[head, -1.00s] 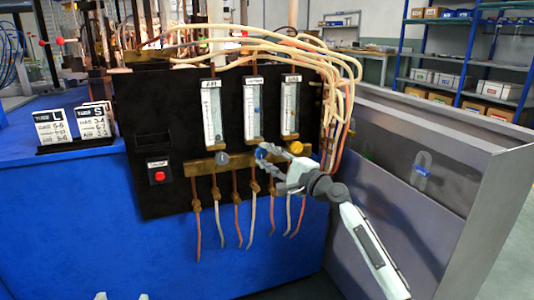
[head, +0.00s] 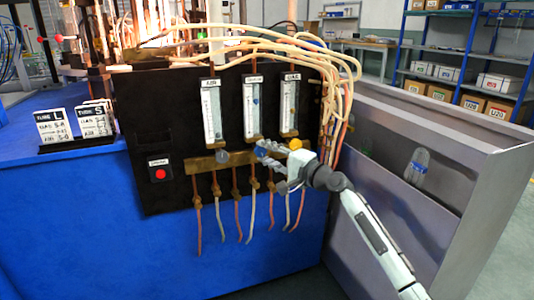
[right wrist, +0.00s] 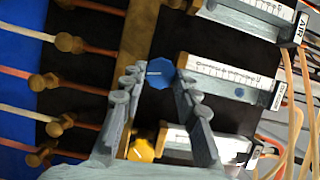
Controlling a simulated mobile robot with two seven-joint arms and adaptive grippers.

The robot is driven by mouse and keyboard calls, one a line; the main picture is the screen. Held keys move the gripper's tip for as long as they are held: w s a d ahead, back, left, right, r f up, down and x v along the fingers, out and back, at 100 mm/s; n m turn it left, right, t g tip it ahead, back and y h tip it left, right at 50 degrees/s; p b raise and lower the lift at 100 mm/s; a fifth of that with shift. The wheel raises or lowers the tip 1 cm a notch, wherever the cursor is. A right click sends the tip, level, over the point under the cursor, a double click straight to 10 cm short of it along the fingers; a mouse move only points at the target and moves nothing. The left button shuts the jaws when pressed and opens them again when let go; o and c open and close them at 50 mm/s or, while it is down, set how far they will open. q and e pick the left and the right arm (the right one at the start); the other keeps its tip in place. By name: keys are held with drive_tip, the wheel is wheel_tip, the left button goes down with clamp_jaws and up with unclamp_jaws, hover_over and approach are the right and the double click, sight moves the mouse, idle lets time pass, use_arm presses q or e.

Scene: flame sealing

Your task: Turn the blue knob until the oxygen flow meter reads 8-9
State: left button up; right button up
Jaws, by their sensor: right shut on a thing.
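The blue knob (head: 262,152) sits on the brass bar below the middle flow meter (head: 252,108). It also shows in the right wrist view (right wrist: 160,73), with a pale line on its face. My right gripper (head: 268,153) is shut on the blue knob, a finger on each side of it in the right wrist view (right wrist: 160,80). The middle meter, taken as the oxygen one, has a white scale in the right wrist view (right wrist: 220,74) and a small blue float (right wrist: 239,92) partway along its tube. The scale numbers are too small to read. My left gripper is out of view.
A yellow knob (head: 295,144) is close on the right and a grey knob (head: 222,156) on the left. Hoses (head: 238,220) hang below. A red button (head: 160,174) is at the panel's left. A grey metal trough (head: 420,215) stands on the right.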

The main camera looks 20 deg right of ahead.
drive_tip(key=o, duration=1.2)
drive_tip(key=shift+c, duration=0.2)
drive_tip(key=v, duration=1.2)
drive_tip(key=shift+f, duration=0.15)
